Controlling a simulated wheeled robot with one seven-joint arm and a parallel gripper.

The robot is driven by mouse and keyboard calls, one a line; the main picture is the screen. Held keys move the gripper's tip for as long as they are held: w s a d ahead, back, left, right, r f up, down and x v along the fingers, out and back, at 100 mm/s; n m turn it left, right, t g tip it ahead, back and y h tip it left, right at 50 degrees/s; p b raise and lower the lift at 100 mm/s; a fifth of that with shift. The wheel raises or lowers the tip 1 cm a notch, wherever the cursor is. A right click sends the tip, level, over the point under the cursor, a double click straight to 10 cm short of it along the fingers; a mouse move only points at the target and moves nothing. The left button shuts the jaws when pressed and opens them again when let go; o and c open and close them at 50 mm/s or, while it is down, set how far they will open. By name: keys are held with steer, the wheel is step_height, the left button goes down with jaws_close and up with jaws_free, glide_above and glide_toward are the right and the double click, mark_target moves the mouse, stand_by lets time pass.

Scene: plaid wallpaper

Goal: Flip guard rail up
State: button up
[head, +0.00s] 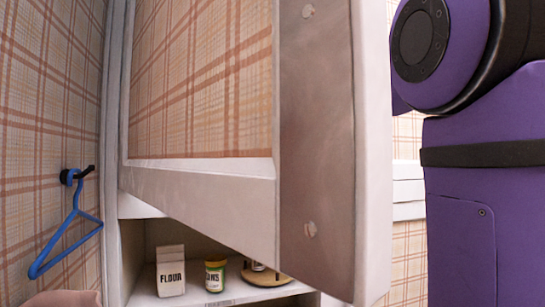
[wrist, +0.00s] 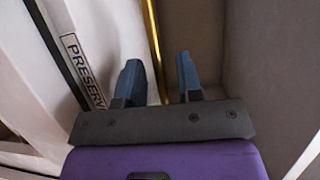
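A thin gold bar (wrist: 153,45), which looks like the guard rail, runs lengthwise in the wrist view along a pale panel. My gripper (wrist: 158,68) has two blue fingers spread apart. The bar passes through the gap between them, nearer the right finger; I cannot tell if either finger touches it. The bar's lower end is hidden behind the gripper's dark mount. In the head view neither the bar nor my gripper shows; a large white-framed panel (head: 318,150) fills the middle.
A label reading "PRESERV" (wrist: 82,70) is on the pale surface left of my gripper. A blue hanger (head: 70,225) hangs on the left wall.

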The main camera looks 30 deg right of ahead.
jaws_close()
steer(key=shift+w+m+g, duration=0.3)
steer(key=shift+w+g, duration=0.1)
steer(key=shift+g, duration=0.4)
jaws_free()
steer(key=v, duration=1)
steer(key=shift+s, duration=0.4)
